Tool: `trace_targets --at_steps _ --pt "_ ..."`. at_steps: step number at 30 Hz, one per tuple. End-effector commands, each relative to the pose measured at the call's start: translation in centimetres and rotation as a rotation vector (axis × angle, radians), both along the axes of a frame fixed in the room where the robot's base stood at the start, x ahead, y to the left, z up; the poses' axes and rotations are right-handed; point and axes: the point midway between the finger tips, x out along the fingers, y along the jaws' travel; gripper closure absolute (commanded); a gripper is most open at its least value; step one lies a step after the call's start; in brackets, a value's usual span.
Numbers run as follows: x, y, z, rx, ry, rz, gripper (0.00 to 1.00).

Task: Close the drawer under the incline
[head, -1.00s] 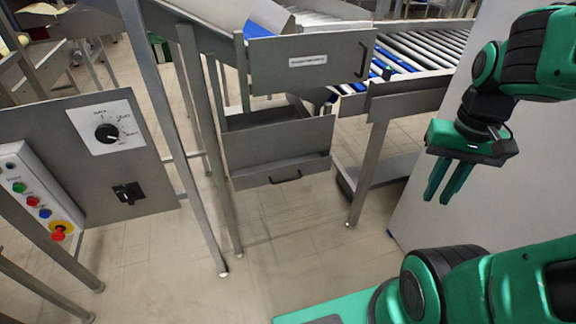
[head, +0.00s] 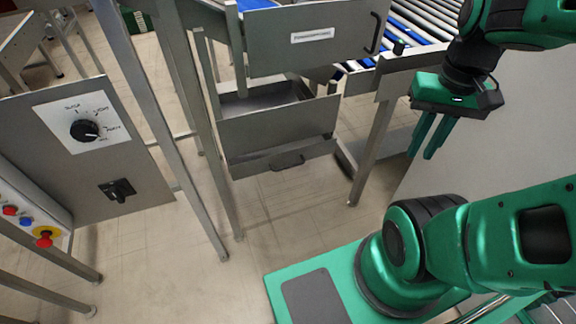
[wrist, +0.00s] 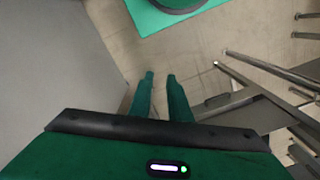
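The grey metal drawer (head: 262,132) under the incline stands pulled out, in the middle of the head view. Its dark open inside shows behind the front panel. A strip with a handle (head: 288,161) lies along the lower part of the front; I cannot tell if it is a separate drawer. My gripper (head: 422,152) hangs to the right of the drawer, well apart from it, fingers pointing down. In the wrist view my gripper (wrist: 160,77) shows a gap between its fingers, with nothing held.
Above the drawer hangs a labelled grey panel (head: 302,38) with a handle. A roller conveyor (head: 415,22) is behind it. Steel legs stand on both sides of the drawer. A control panel (head: 78,150) is at left. Floor (head: 180,245) in front is clear.

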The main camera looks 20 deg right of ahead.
Motion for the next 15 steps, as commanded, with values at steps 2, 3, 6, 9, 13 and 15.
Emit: trace_targets --at_steps 2,3,6,9,13,15 --pt "0.8 -0.1 -0.1 0.004 0.014 0.017 0.83" --pt "1.4 -0.2 -0.3 0.009 0.024 0.031 0.83" --pt "3.3 -0.5 -0.9 0.030 0.055 0.076 0.83" --pt "5.5 -0.7 -1.9 0.063 0.085 0.136 0.83" --pt "8.4 -0.9 -3.6 0.120 0.116 0.215 0.83" --pt "9.8 -0.9 -4.8 0.156 0.130 0.256 0.83"
